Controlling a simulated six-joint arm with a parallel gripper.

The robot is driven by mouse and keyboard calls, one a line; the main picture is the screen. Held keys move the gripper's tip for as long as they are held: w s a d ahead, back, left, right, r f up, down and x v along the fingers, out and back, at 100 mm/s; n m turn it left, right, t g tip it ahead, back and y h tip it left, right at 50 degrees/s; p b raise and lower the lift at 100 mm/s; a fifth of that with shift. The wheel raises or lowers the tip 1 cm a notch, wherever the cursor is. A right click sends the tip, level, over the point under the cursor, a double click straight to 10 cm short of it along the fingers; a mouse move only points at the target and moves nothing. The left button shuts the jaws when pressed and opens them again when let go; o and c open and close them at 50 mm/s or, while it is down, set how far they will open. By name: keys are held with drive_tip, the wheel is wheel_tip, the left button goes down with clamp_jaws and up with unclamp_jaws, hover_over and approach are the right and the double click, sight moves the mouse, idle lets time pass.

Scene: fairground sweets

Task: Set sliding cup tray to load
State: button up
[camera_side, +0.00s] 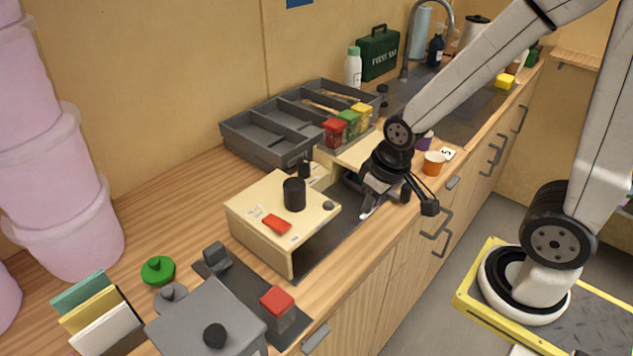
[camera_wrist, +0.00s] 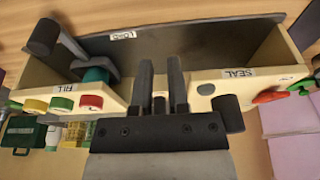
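In the wrist view, a grey sliding holder (camera_wrist: 73,56) with a black knob (camera_wrist: 42,37) sits near the FILL label (camera_wrist: 68,88). A teal round part (camera_wrist: 95,76) shows at the holder. The LOAD label (camera_wrist: 123,34) is at the far edge of the dark track, and the SEAL label (camera_wrist: 237,72) is on the right. My gripper (camera_wrist: 161,66) points at the track between FILL and SEAL, its two fingers apart with a narrow gap. The knob is left of the fingers and clear of them. In the side view my gripper (camera_side: 370,208) is low over the dark track and partly hides the holder.
The cream sealing box (camera_side: 262,228) with a black cylinder (camera_side: 294,194) on top stands left of my gripper. Behind are red, green and yellow containers (camera_side: 348,122) and a grey divided tray (camera_side: 268,143). An orange cup (camera_side: 433,163) stands near the counter edge.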

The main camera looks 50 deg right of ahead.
drive_tip(key=o, duration=0.3)
drive_tip(key=shift+d, duration=0.15)
drive_tip(key=shift+o, duration=1.4)
drive_tip(key=shift+w+d+r, duration=0.1)
drive_tip(key=shift+d, duration=0.2)
drive_tip(key=r+m+g, duration=0.2)
drive_tip(key=m, duration=0.1)
hover_over(408, 186)
drive_tip(key=shift+w+a+f, duration=0.15)
drive_tip(key=shift+a, duration=0.3)
drive_tip(key=shift+d+g, duration=0.3)
drive_tip(key=shift+d, duration=0.15)
drive_tip(key=shift+f, duration=3.8)
clamp_jaws()
